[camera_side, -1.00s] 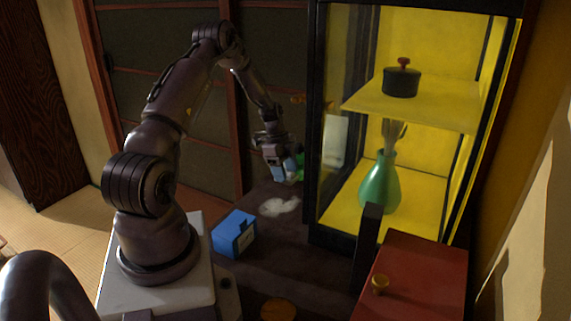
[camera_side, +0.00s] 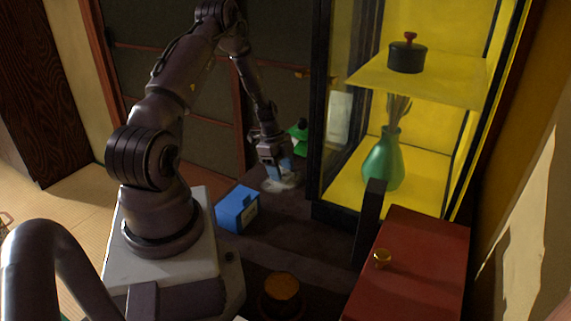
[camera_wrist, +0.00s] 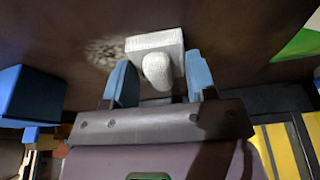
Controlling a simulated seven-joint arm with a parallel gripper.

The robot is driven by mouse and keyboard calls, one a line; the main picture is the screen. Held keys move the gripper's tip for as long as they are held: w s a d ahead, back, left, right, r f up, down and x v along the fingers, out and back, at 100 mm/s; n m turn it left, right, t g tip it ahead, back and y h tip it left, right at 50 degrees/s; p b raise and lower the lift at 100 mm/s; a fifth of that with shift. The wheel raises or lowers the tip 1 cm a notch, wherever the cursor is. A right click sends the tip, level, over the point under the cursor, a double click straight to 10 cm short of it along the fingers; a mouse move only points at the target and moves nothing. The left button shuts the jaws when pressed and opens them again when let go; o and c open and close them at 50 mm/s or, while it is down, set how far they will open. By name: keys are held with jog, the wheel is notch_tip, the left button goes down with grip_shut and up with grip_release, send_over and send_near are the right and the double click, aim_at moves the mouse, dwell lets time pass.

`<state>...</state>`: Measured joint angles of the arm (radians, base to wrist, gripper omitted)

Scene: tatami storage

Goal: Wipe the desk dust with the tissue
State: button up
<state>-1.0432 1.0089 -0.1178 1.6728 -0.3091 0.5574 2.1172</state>
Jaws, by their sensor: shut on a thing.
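My gripper (camera_side: 277,170) is low over the dark desk (camera_side: 285,232), pointing down at the pale dust patch (camera_side: 283,184). In the wrist view my gripper (camera_wrist: 160,80) has its blue fingers on either side of a white tissue (camera_wrist: 153,44) and is shut on it. The tissue is a pale block with a rounded lump at its near side. The dust (camera_wrist: 105,50) shows as a greyish smear just left of the tissue. In the side view the tissue is mostly hidden by the fingers. I cannot tell whether it touches the desk.
A blue box (camera_side: 237,208) stands on the desk left of the dust. A green object (camera_side: 299,136) is behind my gripper. A glass cabinet with a green vase (camera_side: 382,162) and a lidded pot (camera_side: 407,56) stands right. A red cabinet (camera_side: 420,262) is at front right.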

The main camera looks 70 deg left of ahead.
aim_at(289, 172)
jog(key=shift+s+d, duration=2.7)
jog(key=shift+d, duration=0.1)
jog(key=shift+w+d, duration=0.4)
jog(key=shift+w, duration=0.3)
jog(key=shift+w+a, duration=4)
jog(key=shift+a, duration=0.1)
jog(key=shift+w+a, duration=0.15)
jog(key=shift+w, duration=0.15)
jog(key=shift+w+d, duration=0.35)
jog(key=shift+d, duration=0.25)
jog(key=s+d, duration=0.3)
jog(key=shift+s+d, duration=0.15)
jog(key=shift+s, duration=0.1)
jog(key=shift+s+d, duration=2.55)
jog(key=shift+d, duration=0.05)
notch_tip(289, 172, up, 8)
jog(key=shift+w, duration=0.1)
